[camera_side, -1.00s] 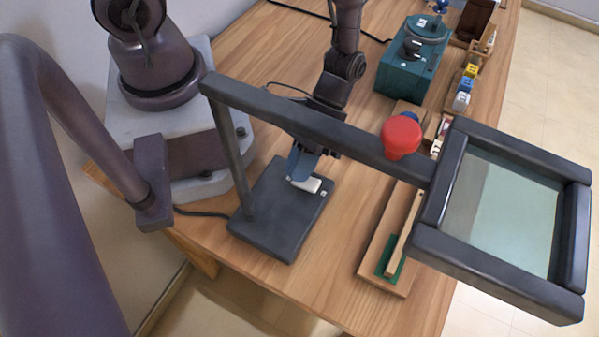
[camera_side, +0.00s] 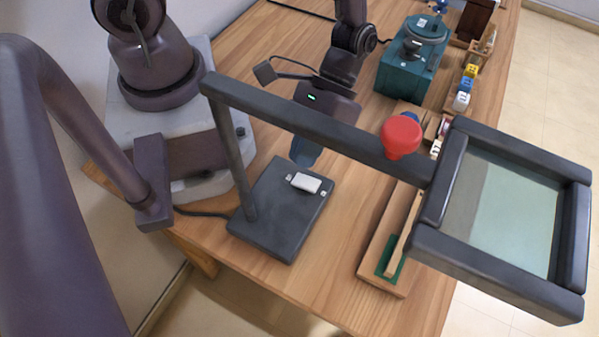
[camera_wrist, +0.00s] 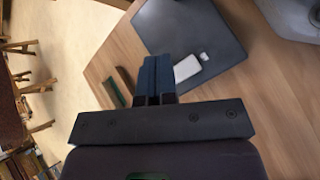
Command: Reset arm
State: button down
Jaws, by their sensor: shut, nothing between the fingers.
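My gripper (camera_side: 305,152) hangs just beyond the far edge of the dark base plate (camera_side: 280,225) in the side view, partly behind the dark crossbar. Its blue fingers are together and empty; the wrist view (camera_wrist: 157,75) shows them side by side. A white USB-stick-like piece (camera_side: 304,183) lies on the base plate, apart from the fingers. It also shows in the wrist view (camera_wrist: 187,68), right of the fingertips.
A dark stand with a crossbar (camera_side: 300,125) carries a red knob (camera_side: 401,134) and a framed glass pane (camera_side: 510,215) over the table. A teal box (camera_side: 408,72) stands at the back. A wooden tray (camera_side: 372,270) with a green pad lies right of the plate.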

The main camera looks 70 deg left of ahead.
jog(key=shift+d+r, duration=0.1)
jog(key=shift+r, duration=0.7)
jog(key=shift+s+a, duration=0.2)
jog(key=shift+a, duration=0.05)
jog(key=a+r+t+y, duration=0.2)
jog(key=a+r+t, duration=0.2)
jog(key=r, duration=0.4)
jog(key=w+a+r+m+t+y, duration=0.1)
jog(key=a+r+t, duration=0.3)
jog(key=r, duration=0.4)
jog(key=w+a+r+m+t+y, duration=0.1)
jog(key=a+r+t+y, duration=0.2)
jog(key=a+r, duration=0.3)
notch_tip(320, 180, up, 2)
jog(key=shift+w+a+r+t, duration=0.1)
jog(key=shift+w+a+t, duration=0.1)
jog(key=shift+t, duration=0.6)
